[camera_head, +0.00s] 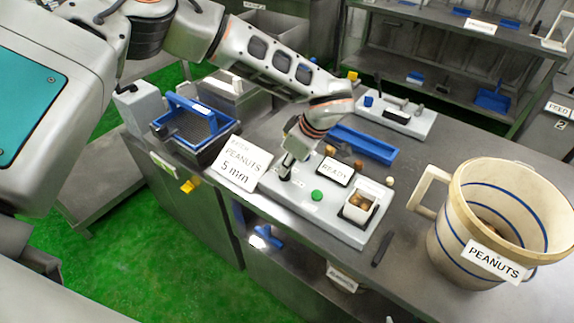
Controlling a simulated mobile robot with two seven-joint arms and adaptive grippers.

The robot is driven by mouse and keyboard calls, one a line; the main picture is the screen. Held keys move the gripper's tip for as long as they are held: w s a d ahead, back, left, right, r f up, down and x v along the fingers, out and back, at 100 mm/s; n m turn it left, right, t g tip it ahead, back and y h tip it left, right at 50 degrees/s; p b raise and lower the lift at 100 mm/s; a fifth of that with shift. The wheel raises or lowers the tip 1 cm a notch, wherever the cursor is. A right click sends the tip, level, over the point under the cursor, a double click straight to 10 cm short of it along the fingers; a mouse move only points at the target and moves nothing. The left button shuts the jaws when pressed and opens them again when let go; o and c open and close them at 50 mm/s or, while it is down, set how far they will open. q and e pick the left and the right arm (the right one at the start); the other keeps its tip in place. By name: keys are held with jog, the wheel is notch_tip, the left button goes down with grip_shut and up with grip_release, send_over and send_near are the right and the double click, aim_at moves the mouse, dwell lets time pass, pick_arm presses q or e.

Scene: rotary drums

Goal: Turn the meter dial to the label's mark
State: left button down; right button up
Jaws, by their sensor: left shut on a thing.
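The meter (330,225) is a pale grey panel on the metal bench, with a dark-framed READY display (335,171), a green button (317,195) and a small white cup (359,209) holding brown pieces. My left gripper (286,172) points down at the panel's left end and is shut on the meter dial, which it mostly hides. The dial's setting and scale cannot be read here. My right gripper is not in view.
A cream bucket (450,225) labelled PEANUTS stands at the right. A blue sieve tray (195,130) is left of the label. A blue trough (363,144) and another grey panel (397,120) lie behind the meter. A dark bar (382,248) lies before the bucket.

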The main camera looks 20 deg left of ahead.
pick_arm(q)
jog(key=shift+m, duration=0.5)
jog(key=c, duration=2.1)
grip_release()
jog(key=shift+c, duration=0.2)
jog(key=v, duration=1.2)
jog(key=shift+s, duration=0.25)
jog(key=shift+s+f, duration=0.1)
